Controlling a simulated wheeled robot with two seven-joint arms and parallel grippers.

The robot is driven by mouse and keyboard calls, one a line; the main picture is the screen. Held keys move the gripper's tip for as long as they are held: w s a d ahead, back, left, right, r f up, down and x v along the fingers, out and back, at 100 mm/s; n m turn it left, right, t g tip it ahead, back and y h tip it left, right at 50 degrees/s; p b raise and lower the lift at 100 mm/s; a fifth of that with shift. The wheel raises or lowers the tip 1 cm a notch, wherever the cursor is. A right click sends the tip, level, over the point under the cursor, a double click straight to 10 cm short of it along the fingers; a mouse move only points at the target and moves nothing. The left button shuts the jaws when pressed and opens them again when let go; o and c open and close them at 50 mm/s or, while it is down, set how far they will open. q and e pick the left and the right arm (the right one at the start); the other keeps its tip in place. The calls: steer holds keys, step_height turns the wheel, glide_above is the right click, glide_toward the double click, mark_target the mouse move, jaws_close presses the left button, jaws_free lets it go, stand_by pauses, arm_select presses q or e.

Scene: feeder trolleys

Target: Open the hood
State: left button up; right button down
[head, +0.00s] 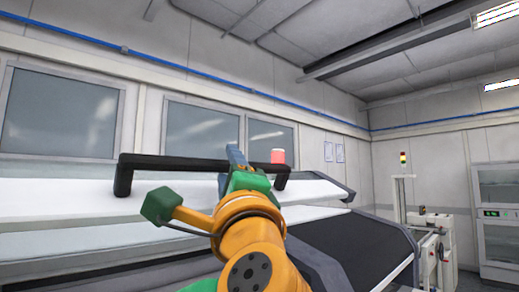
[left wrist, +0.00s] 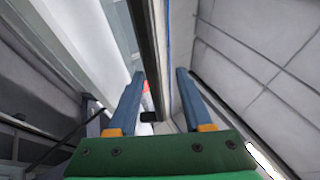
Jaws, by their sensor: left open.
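The hood (head: 70,204) is a long white panel with a dark edge at its right end, in the head view. A black bar handle (head: 165,162) runs along its top. My left gripper (head: 235,152) is at the right part of the handle, with its blue fingers pointing up and away. In the left wrist view the gripper (left wrist: 160,73) is open, and the handle (left wrist: 150,60) runs between the two fingers in the picture, nearer the left one. Whether the fingers touch it, I cannot tell. My right gripper is not in view.
A red cylindrical lamp (head: 278,156) stands behind the handle's right end. A dark sloping panel (head: 360,245) lies below the hood on the right. Windows (head: 62,112) line the wall behind. A cabinet (head: 497,215) and a machine with a signal light stand at far right.

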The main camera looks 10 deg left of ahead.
mark_target(225, 169)
arm_select(q)
steer(key=w, duration=0.1)
steer(key=w+a, duration=0.1)
steer(key=w+p, duration=0.1)
steer(key=shift+w+a+r, duration=0.3)
steer(key=shift+w+a, duration=0.1)
steer(key=shift+w+a+f, duration=0.15)
steer(key=shift+a, duration=0.1)
steer(key=shift+s+d+r, duration=0.2)
steer(key=shift+s+d, duration=0.1)
steer(key=shift+s, duration=0.2)
steer(key=c, duration=0.7)
jaws_close()
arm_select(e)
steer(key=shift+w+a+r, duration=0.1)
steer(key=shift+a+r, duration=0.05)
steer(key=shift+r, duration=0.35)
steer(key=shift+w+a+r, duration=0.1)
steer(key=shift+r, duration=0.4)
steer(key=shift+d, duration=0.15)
